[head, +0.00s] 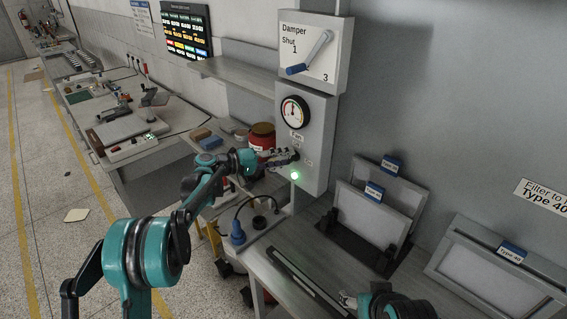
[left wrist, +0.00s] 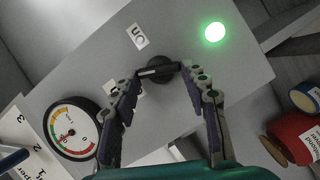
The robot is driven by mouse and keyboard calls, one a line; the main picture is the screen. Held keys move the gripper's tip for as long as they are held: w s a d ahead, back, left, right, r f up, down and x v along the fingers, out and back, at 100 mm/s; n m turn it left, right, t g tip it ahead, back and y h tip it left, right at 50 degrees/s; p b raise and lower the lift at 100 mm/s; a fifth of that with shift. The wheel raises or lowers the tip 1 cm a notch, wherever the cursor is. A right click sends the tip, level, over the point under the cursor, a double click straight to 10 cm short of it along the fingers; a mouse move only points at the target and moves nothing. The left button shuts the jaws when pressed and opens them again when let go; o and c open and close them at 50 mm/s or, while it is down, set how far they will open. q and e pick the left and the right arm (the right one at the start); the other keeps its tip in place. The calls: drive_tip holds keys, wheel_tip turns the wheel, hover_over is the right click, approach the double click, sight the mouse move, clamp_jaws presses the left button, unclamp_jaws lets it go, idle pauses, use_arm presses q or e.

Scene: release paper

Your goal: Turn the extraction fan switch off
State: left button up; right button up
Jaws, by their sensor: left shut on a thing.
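The fan switch is a dark round knob (left wrist: 157,69) with a pale line across it, on the grey control box (head: 318,120). My left gripper (head: 289,156) reaches the box front below the gauge. In the left wrist view its two fingertips (left wrist: 163,76) are on either side of the knob, shut on it. An "On" label (left wrist: 138,36) shows beside the knob; other small labels are partly hidden by a finger. The round lamp (head: 295,175) glows green, also in the left wrist view (left wrist: 215,32). My right gripper (head: 348,299) is low at the bottom, its jaws unclear.
A dial gauge (head: 295,112) and a damper panel with a blue-tipped lever (head: 298,69) sit above the switch. A red container (head: 262,136) stands left of the box. Framed filters (head: 375,213) stand on the bench to the right.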

use_arm(q)
drive_tip(key=shift+w+a+f+n+h+b, duration=0.15)
drive_tip(key=shift+n+h+b, duration=0.4)
drive_tip(key=shift+n, duration=0.45)
drive_tip(key=shift+s+d+f+n+h+b, duration=0.15)
drive_tip(key=shift+n+h+b, duration=0.2)
drive_tip(key=shift+n+b, duration=0.55)
drive_tip(key=shift+w+a+n, duration=0.1)
drive_tip(key=shift+n, duration=0.2)
drive_tip(key=o, duration=1.2)
drive_tip(key=shift+c, duration=0.2)
drive_tip(key=v, duration=1.2)
drive_tip(key=shift+f, duration=0.15)
